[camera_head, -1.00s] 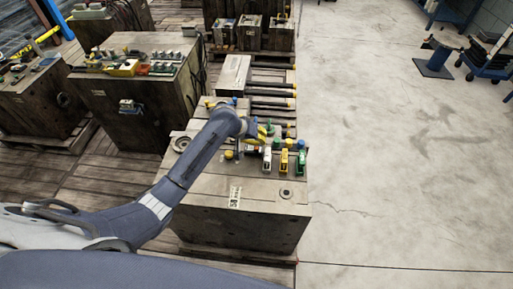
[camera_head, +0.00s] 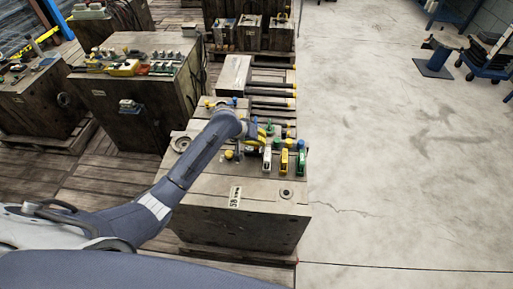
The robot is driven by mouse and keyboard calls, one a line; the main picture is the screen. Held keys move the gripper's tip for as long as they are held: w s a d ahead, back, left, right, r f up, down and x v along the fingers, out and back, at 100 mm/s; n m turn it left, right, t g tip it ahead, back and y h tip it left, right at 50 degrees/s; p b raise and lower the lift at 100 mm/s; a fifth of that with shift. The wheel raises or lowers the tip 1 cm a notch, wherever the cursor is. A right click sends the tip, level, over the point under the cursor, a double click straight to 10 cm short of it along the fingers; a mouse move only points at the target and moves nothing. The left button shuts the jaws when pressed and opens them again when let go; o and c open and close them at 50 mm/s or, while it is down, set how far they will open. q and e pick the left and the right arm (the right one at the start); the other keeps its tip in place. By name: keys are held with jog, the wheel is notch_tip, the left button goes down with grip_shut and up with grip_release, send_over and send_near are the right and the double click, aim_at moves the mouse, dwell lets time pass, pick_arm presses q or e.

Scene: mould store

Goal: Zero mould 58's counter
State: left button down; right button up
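The mould block (camera_head: 262,203), a large dark, worn block with a lighter top, stands at the centre on a pallet. A pale label (camera_head: 235,197) on it seems to read 58. A white fitting (camera_head: 267,157), a yellow fitting (camera_head: 284,161) and a green fitting (camera_head: 301,162) stand in a row on its top. I cannot tell which part is the counter. My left arm reaches over the block from the left. My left gripper (camera_head: 252,144) is at the fittings' left, small and partly hidden by its wrist; its opening is unclear. My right gripper is not in view.
Another mould block (camera_head: 128,113) with several coloured fittings on top stands at the upper left. Several smaller blocks (camera_head: 250,35) stand behind on a pallet. The concrete floor (camera_head: 390,150) on the right is clear. A blue stand (camera_head: 435,68) and blue trolley (camera_head: 482,68) are at the far right.

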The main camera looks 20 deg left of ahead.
pick_arm(q)
jog(key=shift+f, duration=0.45)
dwell(0.8)
jog(key=shift+r, duration=0.9)
jog(key=shift+r, duration=2.5)
